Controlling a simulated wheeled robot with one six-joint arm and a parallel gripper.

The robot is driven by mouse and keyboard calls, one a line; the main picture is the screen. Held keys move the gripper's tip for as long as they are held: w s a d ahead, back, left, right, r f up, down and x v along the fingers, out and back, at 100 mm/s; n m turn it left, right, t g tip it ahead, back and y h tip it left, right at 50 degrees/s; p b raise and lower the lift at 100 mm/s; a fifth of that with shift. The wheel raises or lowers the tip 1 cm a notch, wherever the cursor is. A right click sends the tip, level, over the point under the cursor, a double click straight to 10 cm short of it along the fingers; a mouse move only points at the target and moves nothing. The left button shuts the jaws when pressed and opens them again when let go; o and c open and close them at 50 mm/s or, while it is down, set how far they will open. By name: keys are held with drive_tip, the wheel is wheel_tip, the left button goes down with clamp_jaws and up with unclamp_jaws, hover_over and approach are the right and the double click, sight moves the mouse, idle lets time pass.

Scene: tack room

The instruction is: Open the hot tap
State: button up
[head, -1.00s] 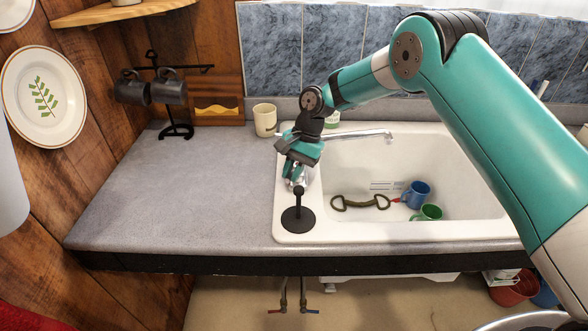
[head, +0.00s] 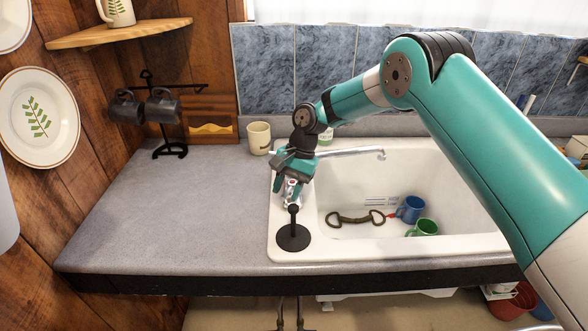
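The chrome tap (head: 292,199) with a red mark on top stands on the left ledge of the white sink (head: 400,249). My gripper (head: 289,190) points down over this tap from above. Its two teal fingers are apart, one on each side of the tap's top; whether they touch it I cannot tell. The chrome spout (head: 355,152) reaches to the right over the basin from behind my gripper. No water shows under its end. Any second tap is hidden behind my gripper and wrist.
A black plunger-shaped object (head: 293,238) stands close in front of the tap. A cream mug (head: 259,138) stands behind. The basin holds a blue mug (head: 411,209), a green mug (head: 425,227) and a two-ringed bar (head: 356,219).

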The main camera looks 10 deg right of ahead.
drive_tip(key=p+v, duration=0.6)
drive_tip(key=v, duration=1.1)
drive_tip(key=shift+p, duration=0.35)
drive_tip(key=shift+d+f, duration=0.1)
drive_tip(key=shift+f, duration=0.05)
